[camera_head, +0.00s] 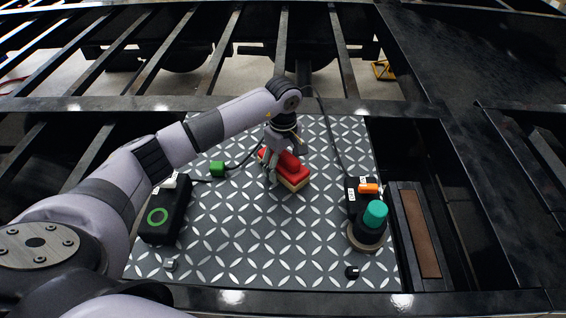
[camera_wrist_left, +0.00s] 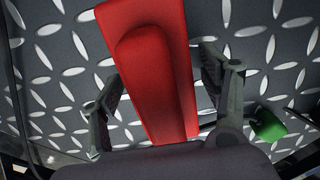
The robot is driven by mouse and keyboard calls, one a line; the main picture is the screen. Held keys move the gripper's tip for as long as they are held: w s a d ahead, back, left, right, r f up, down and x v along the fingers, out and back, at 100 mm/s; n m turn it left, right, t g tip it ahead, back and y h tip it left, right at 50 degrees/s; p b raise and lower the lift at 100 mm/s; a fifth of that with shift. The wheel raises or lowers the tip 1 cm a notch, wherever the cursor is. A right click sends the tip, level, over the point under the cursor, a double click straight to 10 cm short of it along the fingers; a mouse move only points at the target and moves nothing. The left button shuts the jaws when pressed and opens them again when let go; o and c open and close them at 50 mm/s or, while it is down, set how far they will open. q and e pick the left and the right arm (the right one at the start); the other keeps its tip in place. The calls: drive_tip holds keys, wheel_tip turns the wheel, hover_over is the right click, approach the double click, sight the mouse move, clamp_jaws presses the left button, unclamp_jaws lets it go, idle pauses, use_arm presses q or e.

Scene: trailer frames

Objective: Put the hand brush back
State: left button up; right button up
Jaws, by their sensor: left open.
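The hand brush (camera_head: 291,172) has a red back and handle over a tan bristle block and lies on the patterned metal plate (camera_head: 230,230). My left gripper (camera_head: 272,172) points down at the brush's upper left part. In the left wrist view the red brush (camera_wrist_left: 158,75) runs between the two open fingers of my left gripper (camera_wrist_left: 165,95), with a finger on each side. I cannot tell whether either finger touches it. My right gripper is not in view.
A black box with a green ring (camera_head: 157,217) stands at left on the plate, near a green block (camera_head: 217,169). A black sander with a teal knob (camera_head: 375,214) stands at right. A tray with a brown strip (camera_head: 420,232) lies beyond it. Dark beams surround the plate.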

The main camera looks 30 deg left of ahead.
use_arm(q)
drive_tip(key=shift+w+r, duration=0.1)
drive_tip(key=shift+r, duration=0.25)
wheel_tip(320, 180, up, 11)
drive_tip(key=b, duration=0.3)
drive_tip(key=shift+f, duration=0.2)
drive_tip(key=shift+r, duration=0.45)
drive_tip(key=shift+f, duration=0.1)
